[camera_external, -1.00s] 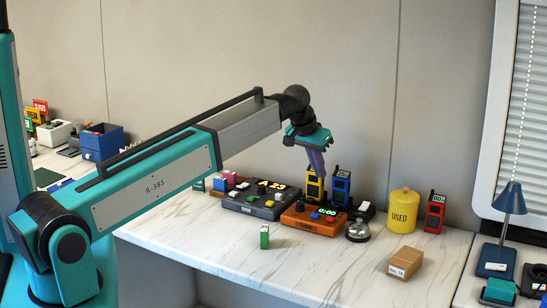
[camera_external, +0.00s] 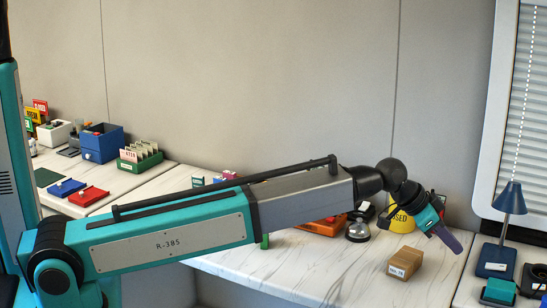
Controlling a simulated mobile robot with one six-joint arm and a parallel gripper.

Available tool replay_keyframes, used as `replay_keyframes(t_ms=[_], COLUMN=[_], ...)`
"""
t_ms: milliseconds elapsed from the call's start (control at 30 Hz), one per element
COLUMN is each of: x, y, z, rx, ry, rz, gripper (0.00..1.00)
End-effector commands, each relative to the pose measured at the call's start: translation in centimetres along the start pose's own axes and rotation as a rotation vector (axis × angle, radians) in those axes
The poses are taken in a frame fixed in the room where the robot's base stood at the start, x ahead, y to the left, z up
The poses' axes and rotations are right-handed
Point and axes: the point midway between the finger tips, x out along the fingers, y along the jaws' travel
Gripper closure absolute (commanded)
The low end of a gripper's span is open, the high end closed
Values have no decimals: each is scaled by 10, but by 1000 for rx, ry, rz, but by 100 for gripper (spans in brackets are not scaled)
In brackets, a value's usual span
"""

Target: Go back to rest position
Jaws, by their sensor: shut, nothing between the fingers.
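My gripper (camera_external: 447,238) is at the right end of my outstretched arm, pointing down and to the right. It is shut and empty. It hangs in front of the yellow USED canister (camera_external: 399,222), which it partly hides, and above and to the right of the cardboard box (camera_external: 404,263). I cannot tell its exact height over the counter. My arm lies low across the view and hides much of the counter behind it.
The marble counter (camera_external: 285,275) is bare in front. A silver bell (camera_external: 358,231) and an orange device (camera_external: 322,227) stand behind my arm. A blue lamp (camera_external: 508,200) stands at the right. A blue bin (camera_external: 102,143) and a green card rack (camera_external: 140,158) stand at the left.

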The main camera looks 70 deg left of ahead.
Motion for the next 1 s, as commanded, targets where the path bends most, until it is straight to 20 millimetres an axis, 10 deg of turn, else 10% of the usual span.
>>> replay_keyframes(t_ms=[633, 1000], x=[42, 56], y=[307, 418], z=[-29, 25], rx=[358, 459], ry=[245, 265], rz=[263, 363], gripper=[100, 100])
